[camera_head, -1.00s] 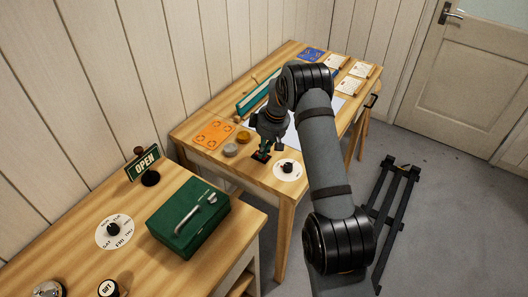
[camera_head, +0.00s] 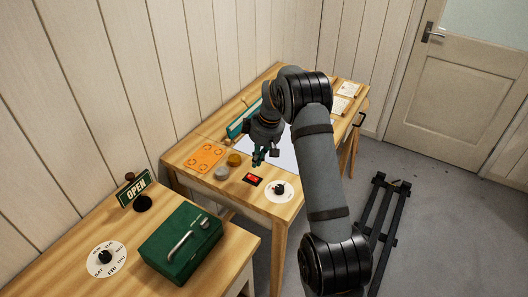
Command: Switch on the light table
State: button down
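The light table's pale panel (camera_head: 284,152) lies on the wooden worktable, partly hidden behind my arm. It looks bright white with a lavender tint. A small black switch with a red rocker (camera_head: 253,180) sits near the table's front edge, and its red face shows. My gripper (camera_head: 264,160) hangs above and behind the switch, apart from it, over the near edge of the panel. It holds nothing that I can see. Its fingers are too small and dark to tell whether they are open or shut.
A white dial (camera_head: 279,191) is right of the switch. Two small pots (camera_head: 234,159) and an orange tray (camera_head: 205,157) are to its left. A green cash box (camera_head: 182,245) and OPEN sign (camera_head: 137,190) stand on the nearer counter.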

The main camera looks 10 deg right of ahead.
jog(key=s+d+b+v, duration=0.1)
jog(key=v, duration=0.5)
jog(key=shift+f, duration=0.2)
jog(key=p+x, duration=0.1)
jog(key=x, duration=0.2)
jog(key=w+a+x, duration=0.1)
jog(key=x, duration=0.1)
jog(key=p+x, duration=0.1)
jog(key=x, duration=0.2)
jog(key=shift+w+a+p, duration=0.25)
jog(key=shift+a+p, duration=0.05)
jog(key=shift+a, duration=0.05)
jog(key=b+v, duration=0.2)
jog(key=v, duration=0.4)
jog(key=shift+w, duration=0.15)
jog(key=shift+f, duration=0.1)
